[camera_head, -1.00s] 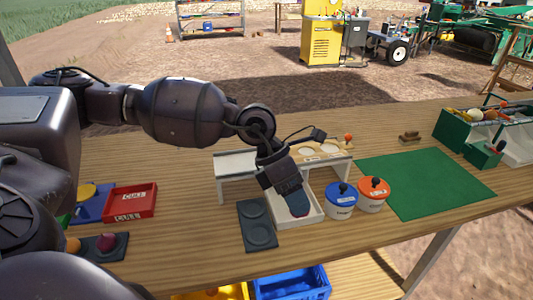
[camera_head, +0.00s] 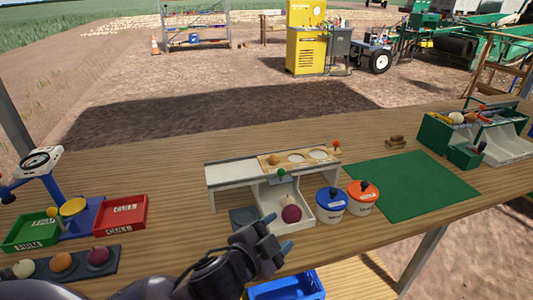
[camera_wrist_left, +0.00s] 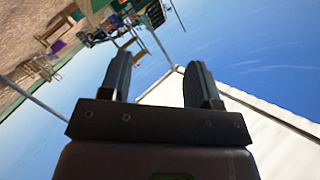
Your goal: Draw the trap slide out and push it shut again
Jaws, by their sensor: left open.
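A low white stand (camera_head: 232,173) has a wooden strip (camera_head: 330,153) with round openings along its top. An orange knob (camera_head: 337,145) is at its right end, and a green knob (camera_head: 281,172) shows at its front edge. I cannot tell which knob belongs to the trap slide, or how far the slide is out. A purple onion (camera_head: 291,213) lies in the white tray (camera_head: 306,218) in front. An orange onion (camera_head: 273,160) sits on the strip. My left gripper (camera_head: 278,233) is open and empty, in front of the tray. My right gripper is not in view.
Blue-lidded (camera_head: 331,206) and orange-lidded (camera_head: 362,197) pots stand right of the tray. A dark pad (camera_head: 241,217) lies left of it, partly hidden by my arm. A green mat (camera_head: 412,187) is farther right. Red (camera_head: 122,215) and green (camera_head: 30,230) bins stand left.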

